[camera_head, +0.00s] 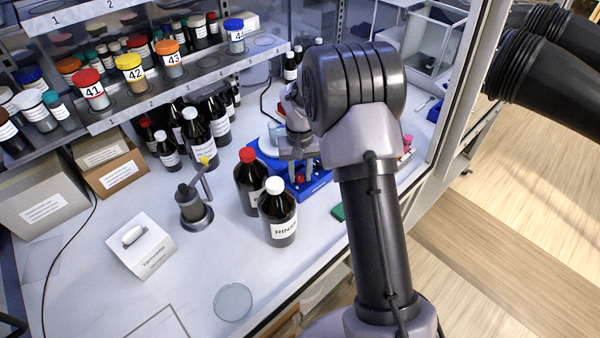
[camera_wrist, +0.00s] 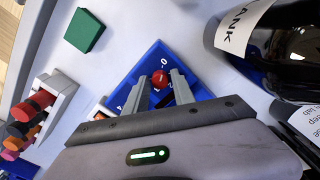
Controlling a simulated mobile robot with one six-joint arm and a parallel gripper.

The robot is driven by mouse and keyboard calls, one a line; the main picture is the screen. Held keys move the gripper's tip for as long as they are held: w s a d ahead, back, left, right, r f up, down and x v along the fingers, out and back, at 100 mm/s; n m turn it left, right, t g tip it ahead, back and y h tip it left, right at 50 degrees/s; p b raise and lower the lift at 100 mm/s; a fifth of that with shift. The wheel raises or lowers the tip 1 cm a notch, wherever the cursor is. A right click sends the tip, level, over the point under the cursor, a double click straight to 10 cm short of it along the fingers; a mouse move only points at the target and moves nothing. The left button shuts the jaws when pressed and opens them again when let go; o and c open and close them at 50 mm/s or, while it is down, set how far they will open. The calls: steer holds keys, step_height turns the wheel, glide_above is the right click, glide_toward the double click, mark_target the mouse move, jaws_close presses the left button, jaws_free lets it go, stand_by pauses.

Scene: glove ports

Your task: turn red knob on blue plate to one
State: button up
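The blue plate (camera_wrist: 152,60) lies on the bench under my gripper; in the head view its blue edge (camera_head: 318,186) shows partly behind my arm. The red knob (camera_wrist: 160,78) stands on the plate. White marks, including a 0 and a 2, are printed near it. My gripper (camera_wrist: 159,80) is open and points down at the plate, with one finger on each side of the knob. I cannot tell whether either finger touches it. In the head view the knob (camera_head: 300,179) shows small and red between the fingers. Its pointer direction is unclear.
Dark bottles with a red cap (camera_head: 249,180) and a white cap (camera_head: 278,214) stand just left of the plate. A green block (camera_wrist: 84,31) lies near the bench edge.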

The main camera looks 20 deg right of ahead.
jaws_close()
steer(key=m+b, duration=0.1)
steer(key=m, duration=0.4)
steer(key=shift+m+b, duration=0.35)
steer(key=shift+m, duration=0.05)
steer(key=m+b, duration=0.1)
steer(key=m, duration=0.4)
steer(key=shift+m+b, duration=0.35)
steer(key=shift+m, duration=0.05)
steer(key=shift+r, duration=0.1)
steer(key=shift+o, duration=2)
jaws_free()
